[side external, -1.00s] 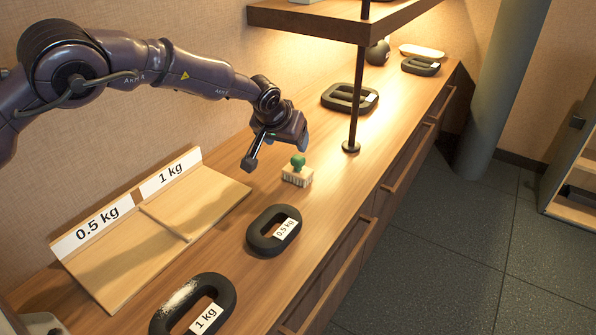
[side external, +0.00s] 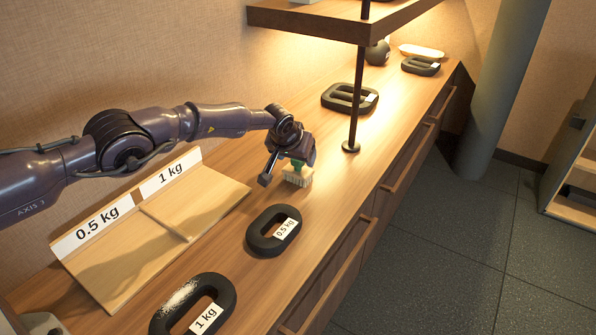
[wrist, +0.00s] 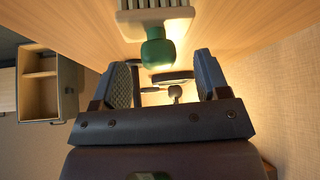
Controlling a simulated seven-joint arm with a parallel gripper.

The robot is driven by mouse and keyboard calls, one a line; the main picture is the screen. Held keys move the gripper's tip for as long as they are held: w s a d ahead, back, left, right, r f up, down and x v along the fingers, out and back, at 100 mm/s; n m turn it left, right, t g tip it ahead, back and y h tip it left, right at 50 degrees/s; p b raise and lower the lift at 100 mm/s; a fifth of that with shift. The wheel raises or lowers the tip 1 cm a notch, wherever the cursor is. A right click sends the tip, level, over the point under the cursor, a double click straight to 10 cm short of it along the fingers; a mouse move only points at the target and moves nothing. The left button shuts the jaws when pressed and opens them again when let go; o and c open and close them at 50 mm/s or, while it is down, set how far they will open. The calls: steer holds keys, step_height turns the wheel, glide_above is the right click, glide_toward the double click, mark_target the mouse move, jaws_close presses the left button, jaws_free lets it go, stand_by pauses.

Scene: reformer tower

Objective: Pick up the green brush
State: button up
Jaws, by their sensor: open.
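The green brush has pale bristles (side external: 297,178) and stands bristles down on the wooden counter. Its green handle is mostly hidden by my gripper in the side view. In the wrist view the brush's green knob (wrist: 158,53) shows at the top, below its pale bristle block (wrist: 155,14). My gripper (side external: 297,163) is at the brush's top. In the wrist view its two fingers (wrist: 163,82) are apart, with the knob lying between their lines and a little beyond the tips. I cannot tell if they touch it.
A black 0.5 kg weight (side external: 274,231) lies nearby toward the front, and a 1 kg weight (side external: 226,296) farther forward. A labelled wooden tray (side external: 120,270) is at left. A shelf post (side external: 353,120) stands behind right, under a shelf (side external: 330,24). More weights (side external: 349,98) lie at the back.

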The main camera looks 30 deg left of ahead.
steer(key=shift+f, duration=0.1)
jaws_close()
stand_by(0.3)
steer(key=shift+w+r, duration=0.1)
steer(key=shift+r, duration=0.5)
step_height(320, 180, up, 2)
steer(key=shift+r, duration=0.15)
steer(key=s+a+r, duration=0.1)
steer(key=s+r, duration=0.8)
steer(key=s, duration=0.5)
steer(key=shift+a+r, duration=0.25)
steer(key=shift+a, duration=0.05)
